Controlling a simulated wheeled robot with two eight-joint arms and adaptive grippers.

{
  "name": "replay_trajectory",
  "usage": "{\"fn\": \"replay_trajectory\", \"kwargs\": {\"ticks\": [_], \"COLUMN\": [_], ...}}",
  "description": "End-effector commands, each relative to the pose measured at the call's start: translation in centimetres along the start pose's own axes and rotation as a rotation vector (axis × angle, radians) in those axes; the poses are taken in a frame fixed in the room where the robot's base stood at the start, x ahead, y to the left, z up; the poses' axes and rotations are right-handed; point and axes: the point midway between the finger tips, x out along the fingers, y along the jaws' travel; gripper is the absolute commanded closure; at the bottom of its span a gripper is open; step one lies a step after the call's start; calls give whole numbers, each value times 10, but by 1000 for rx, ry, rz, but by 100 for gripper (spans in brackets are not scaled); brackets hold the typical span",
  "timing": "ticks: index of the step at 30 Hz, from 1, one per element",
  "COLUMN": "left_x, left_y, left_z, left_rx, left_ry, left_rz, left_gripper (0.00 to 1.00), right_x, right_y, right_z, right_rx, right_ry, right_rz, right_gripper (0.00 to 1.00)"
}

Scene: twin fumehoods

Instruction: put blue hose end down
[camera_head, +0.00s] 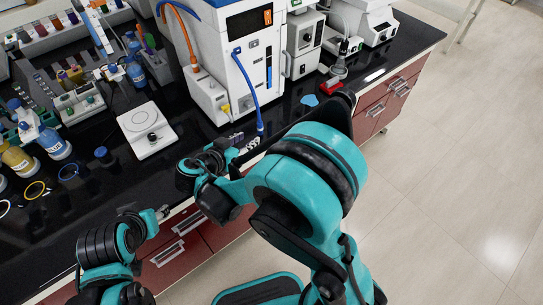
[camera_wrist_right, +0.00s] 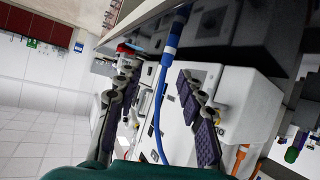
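The blue hose (camera_head: 246,78) loops out from the front of a white machine (camera_head: 224,55) and hangs down to its end (camera_head: 260,127) at the black bench's front edge. I cannot tell whether the end touches the bench top. In the right wrist view, the hose (camera_wrist_right: 157,115) runs between my right gripper's fingers, with a white band near its end (camera_wrist_right: 171,42). My right gripper (camera_wrist_right: 160,78) is open, with gaps visible on both sides of the hose. It also shows in the head view (camera_head: 245,142). My left gripper (camera_head: 163,211) is low at the bench front, its fingers too small to read.
A white balance (camera_head: 147,130) stands left of the machine. An orange hose (camera_head: 187,38) is on the machine's left side. Bottles (camera_head: 55,145) and racks crowd the bench's left. A red-based device (camera_head: 336,74) and a blue patch (camera_head: 310,100) lie to the right.

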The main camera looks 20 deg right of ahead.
Motion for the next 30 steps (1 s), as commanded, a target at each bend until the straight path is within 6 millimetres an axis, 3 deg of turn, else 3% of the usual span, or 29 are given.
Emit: {"fn": "replay_trajectory", "kwargs": {"ticks": [1, 7, 15, 21, 30], "left_x": [0, 0, 0, 0, 0], "left_y": [0, 0, 0, 0, 0], "left_z": [0, 0, 0, 0, 0], "left_rx": [0, 0, 0, 0, 0], "left_ry": [0, 0, 0, 0, 0], "left_rz": [0, 0, 0, 0, 0], "left_gripper": [56, 56, 56, 56, 56], "right_x": [4, 0, -40, -67, -76], "right_y": [19, 85, 155, 177, 181], "right_z": [-7, -12, 5, 15, 17], "right_rx": [-45, -252, -394, -420, -427], "right_ry": [-59, -308, -460, -436, -408], "right_rz": [-4, -135, -436, -601, -658], "right_gripper": [61, 61, 61, 61, 61]}}
